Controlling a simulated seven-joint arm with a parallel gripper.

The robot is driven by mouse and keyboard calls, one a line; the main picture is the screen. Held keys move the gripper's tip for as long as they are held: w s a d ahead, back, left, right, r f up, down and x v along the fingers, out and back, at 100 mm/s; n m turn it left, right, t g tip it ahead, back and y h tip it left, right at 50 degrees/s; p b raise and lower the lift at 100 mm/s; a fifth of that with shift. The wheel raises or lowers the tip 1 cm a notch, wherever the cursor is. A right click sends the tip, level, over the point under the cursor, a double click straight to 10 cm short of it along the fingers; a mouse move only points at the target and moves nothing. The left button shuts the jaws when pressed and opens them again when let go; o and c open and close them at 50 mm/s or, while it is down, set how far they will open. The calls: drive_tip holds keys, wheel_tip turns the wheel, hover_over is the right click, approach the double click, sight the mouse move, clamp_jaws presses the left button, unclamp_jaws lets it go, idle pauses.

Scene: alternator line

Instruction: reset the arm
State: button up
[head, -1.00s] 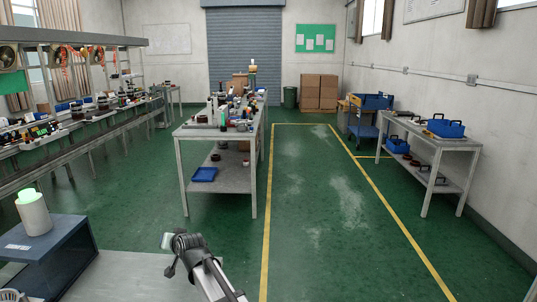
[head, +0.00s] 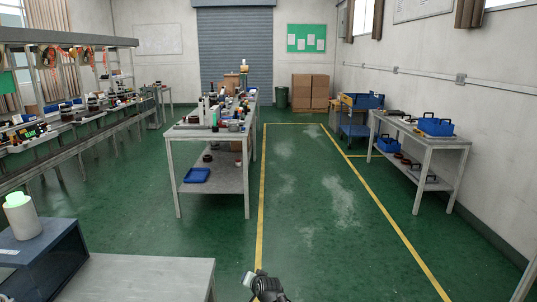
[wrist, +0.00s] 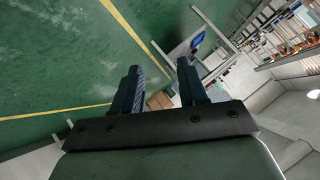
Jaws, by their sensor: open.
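My gripper (wrist: 158,72) shows in the wrist view with its two dark fingers apart and nothing between them. Green floor with yellow lines lies beyond the fingers, tilted in that view. In the head view, the end part of my arm (head: 266,288) shows at the bottom edge, right of the grey table corner, over the green floor. The rest of the arm is out of that view, and the fingers cannot be made out there.
A grey table (head: 150,275) with a dark box (head: 50,265) and a pale green-topped cylinder (head: 22,218) is at lower left. A cluttered workbench (head: 212,134) stands mid-room. A side bench (head: 452,146) stands by the right wall. The yellow-lined floor lane (head: 315,215) is clear.

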drive_tip(key=s+d+f+n+g+h, duration=0.1)
drive_tip(key=s+d+f+g, duration=0.2)
drive_tip(key=s+d+f, duration=0.35)
drive_tip(key=s+d+f+g+h, duration=0.1)
drive_tip(key=s+d+f+g, duration=0.15)
drive_tip(key=s+f, duration=0.7)
drive_tip(key=s+d+f+n+g+h, duration=0.1)
drive_tip(key=s+d+f+g, duration=0.2)
drive_tip(key=s+d+f, duration=0.5)
drive_tip(key=s+d+f+g, duration=0.2)
drive_tip(key=s, duration=0.7)
drive_tip(key=s+d+f+n+g, duration=0.1)
drive_tip(key=s+d+f+g, duration=0.1)
drive_tip(key=s, duration=0.8)
drive_tip(key=s+d+f+g+h, duration=0.1)
drive_tip(key=s+d+f+g, duration=0.1)
drive_tip(key=s, duration=0.7)
drive_tip(key=shift+s+d+f+g, duration=0.25)
drive_tip(key=shift+s+f+g, duration=0.1)
drive_tip(key=shift+f+g, duration=0.65)
